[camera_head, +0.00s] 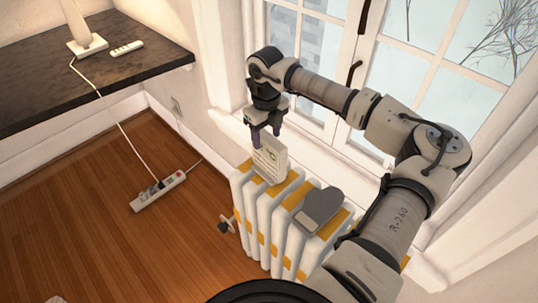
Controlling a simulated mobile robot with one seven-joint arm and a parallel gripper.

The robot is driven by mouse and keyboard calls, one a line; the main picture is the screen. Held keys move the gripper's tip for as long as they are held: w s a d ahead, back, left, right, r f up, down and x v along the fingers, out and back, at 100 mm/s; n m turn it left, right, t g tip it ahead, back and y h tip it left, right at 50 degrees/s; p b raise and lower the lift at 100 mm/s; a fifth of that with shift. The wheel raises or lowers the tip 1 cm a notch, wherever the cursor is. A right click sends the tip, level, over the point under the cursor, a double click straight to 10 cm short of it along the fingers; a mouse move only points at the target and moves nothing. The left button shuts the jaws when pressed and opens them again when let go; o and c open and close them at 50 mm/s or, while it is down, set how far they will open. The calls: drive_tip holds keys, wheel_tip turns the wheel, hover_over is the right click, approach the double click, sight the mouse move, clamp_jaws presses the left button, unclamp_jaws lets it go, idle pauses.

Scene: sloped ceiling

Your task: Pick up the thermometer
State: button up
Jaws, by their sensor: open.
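A white boxy device with a dark mark on its face, apparently the thermometer (271,163), stands on the left end of the white radiator (262,213). It looks slightly tilted. My gripper (266,140) points down just above its top edge, with fingers open and apart. Whether a fingertip touches or overlaps the device I cannot tell from this single view. The device's lower back side is hidden.
A grey flat object (319,209) lies on the radiator to the right. The window (400,75) stands close behind. A dark shelf (75,85) holds a small white stick-like item (127,48). A power strip (159,190) lies on the floor.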

sight(269, 147)
drive_tip(key=f, duration=0.1)
drive_tip(key=f+p, duration=0.1)
drive_tip(key=f, duration=0.3)
drive_tip(key=shift+d+f+p, duration=0.1)
drive_tip(key=shift+d+p, duration=0.25)
drive_tip(key=shift+p, duration=0.05)
drive_tip(key=shift+c, duration=0.2)
drive_tip(key=c, duration=1.1)
